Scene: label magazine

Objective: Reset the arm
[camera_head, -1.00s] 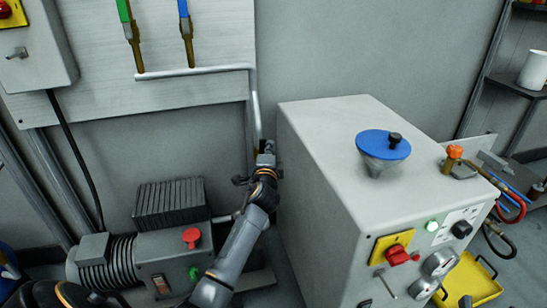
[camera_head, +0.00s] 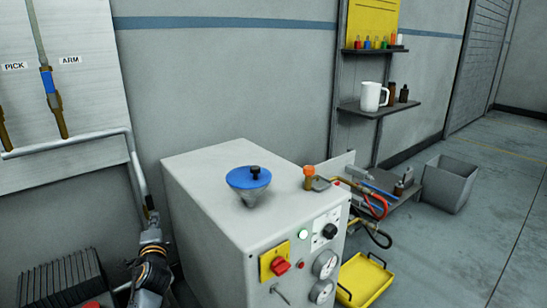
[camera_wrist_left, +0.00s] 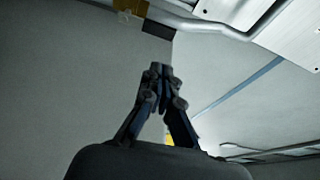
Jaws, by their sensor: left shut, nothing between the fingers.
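My left arm comes up from the lower left in the head view. Its gripper (camera_head: 150,219) is beside the left side of the grey machine box (camera_head: 195,200), near the lower end of the bent grey pipe (camera_head: 138,172). The left wrist view shows the gripper's two dark fingers (camera_wrist_left: 161,72) drawn together at the tips, with nothing between them. Whether the gripper touches the pipe or the wall cannot be told. My right gripper is not in view.
A blue-lidded funnel (camera_head: 249,180) and an orange-topped fitting (camera_head: 309,178) are on the machine. A finned block (camera_head: 62,284) is at the lower left. A shelf (camera_head: 378,108) with a white mug (camera_head: 371,97) and a grey bin (camera_head: 449,184) stand right. The floor beyond is clear.

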